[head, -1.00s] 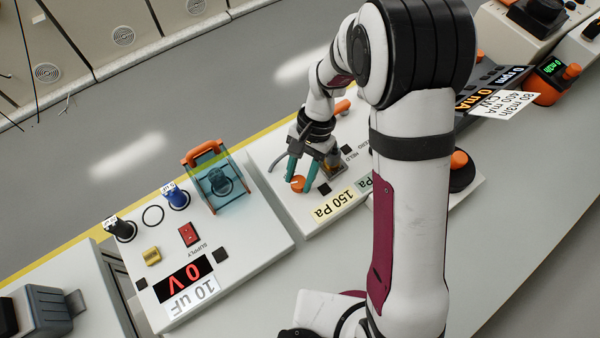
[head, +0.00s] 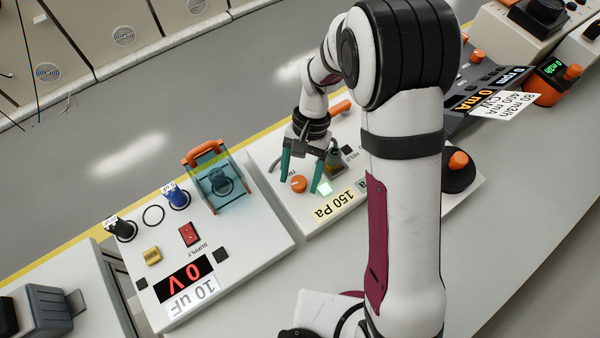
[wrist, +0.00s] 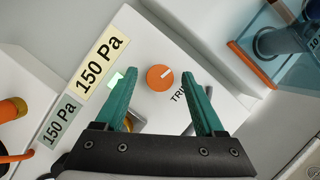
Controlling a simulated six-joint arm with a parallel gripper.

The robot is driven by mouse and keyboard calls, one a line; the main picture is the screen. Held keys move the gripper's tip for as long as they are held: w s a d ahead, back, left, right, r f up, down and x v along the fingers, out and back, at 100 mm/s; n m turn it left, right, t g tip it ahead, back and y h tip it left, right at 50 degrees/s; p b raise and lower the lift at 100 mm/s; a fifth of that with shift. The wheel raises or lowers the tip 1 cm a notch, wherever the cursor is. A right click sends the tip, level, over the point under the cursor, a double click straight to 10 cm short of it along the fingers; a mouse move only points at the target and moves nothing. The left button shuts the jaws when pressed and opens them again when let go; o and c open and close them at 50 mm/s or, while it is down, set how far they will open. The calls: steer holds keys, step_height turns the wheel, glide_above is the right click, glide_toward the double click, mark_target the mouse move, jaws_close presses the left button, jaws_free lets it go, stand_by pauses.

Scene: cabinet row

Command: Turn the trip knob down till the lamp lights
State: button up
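The trip knob (head: 298,184) is a small orange dial with a white pointer mark on the pale panel. In the wrist view the knob (wrist: 160,78) shows between my fingers, with clear space on both sides. My gripper (head: 302,180) is open, its two teal fingers over the knob and apart from it. The "TRIP" lettering (wrist: 178,96) is partly hidden by the right finger.
A cream 150 Pa label (head: 335,204) lies on the panel near the lamp. To the left stands the supply box (head: 255,238) with an orange-handled, clear blue guard (head: 215,182). An orange-topped black knob (head: 459,162) is to the right. Bare bench lies in front.

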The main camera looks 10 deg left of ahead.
steer(key=v, duration=1.5)
steer(key=shift+r, duration=0.4)
steer(key=s+d+r+m+t+y, duration=0.1)
steer(key=s+d+r, duration=0.2)
steer(key=s+d, duration=0.15)
steer(key=s+d+r+m+t, duration=0.1)
steer(key=s+d+r, duration=0.1)
steer(key=s+d, duration=0.3)
steer(key=s+d+f+m+t, duration=0.1)
steer(key=s+d+f+t, duration=0.1)
steer(key=s, duration=0.9)
steer(key=shift+s+f, duration=0.4)
steer(key=shift+f, duration=0.5)
